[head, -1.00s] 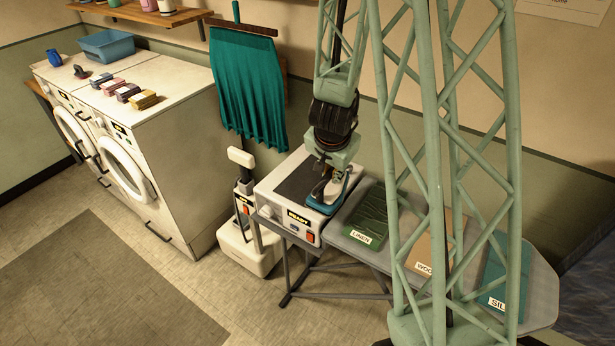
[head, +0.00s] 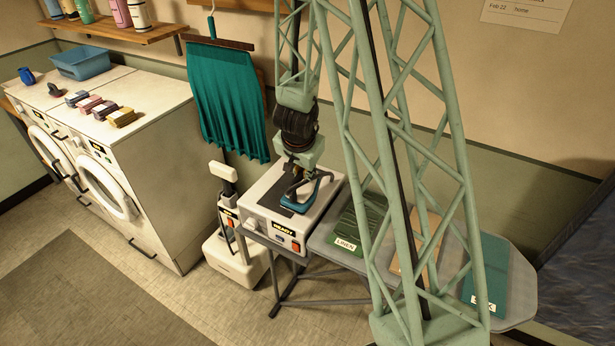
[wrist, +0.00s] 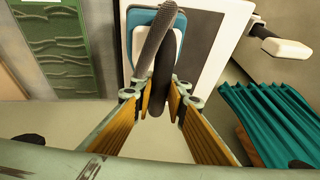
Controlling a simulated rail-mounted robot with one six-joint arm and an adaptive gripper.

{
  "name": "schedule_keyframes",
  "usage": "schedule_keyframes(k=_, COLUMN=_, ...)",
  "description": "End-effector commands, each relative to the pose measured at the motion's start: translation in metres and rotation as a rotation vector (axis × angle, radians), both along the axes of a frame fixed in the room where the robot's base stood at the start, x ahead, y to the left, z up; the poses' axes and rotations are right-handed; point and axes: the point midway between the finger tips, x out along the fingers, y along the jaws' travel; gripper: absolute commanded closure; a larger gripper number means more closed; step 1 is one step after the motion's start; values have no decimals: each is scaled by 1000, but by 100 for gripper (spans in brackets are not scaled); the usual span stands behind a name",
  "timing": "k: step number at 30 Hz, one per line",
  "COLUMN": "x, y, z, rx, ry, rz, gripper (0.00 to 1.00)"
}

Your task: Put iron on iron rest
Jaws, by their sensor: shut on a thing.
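The teal iron (head: 320,192) hangs from my gripper (head: 297,178) in the head view, over the right part of the rest's dark pad. The iron rest (head: 258,208) is a white box with a dark top plate and a READY label at the front. In the wrist view my gripper (wrist: 160,105) has its yellow-padded fingers around the iron's dark curved handle (wrist: 164,60). The iron's teal and white body (wrist: 137,22) lies beyond the fingers. I cannot tell whether the soleplate touches the pad.
An ironing board (head: 325,237) with linen (head: 358,222) and silk (head: 487,280) cloths adjoins the rest on the right. A white upright appliance (head: 235,260) stands to its left. A teal cloth (head: 230,110) hangs behind. Washers (head: 165,165) stand far left.

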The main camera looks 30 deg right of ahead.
Motion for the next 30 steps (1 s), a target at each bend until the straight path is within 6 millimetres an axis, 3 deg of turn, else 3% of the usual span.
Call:
schedule_keyframes(k=18, x=68, y=-2, z=-4, rx=-2, ry=-1, rz=1, gripper=100)
schedule_keyframes(k=30, x=88, y=-4, z=-7, rx=-1, ry=-2, rz=0, gripper=100)
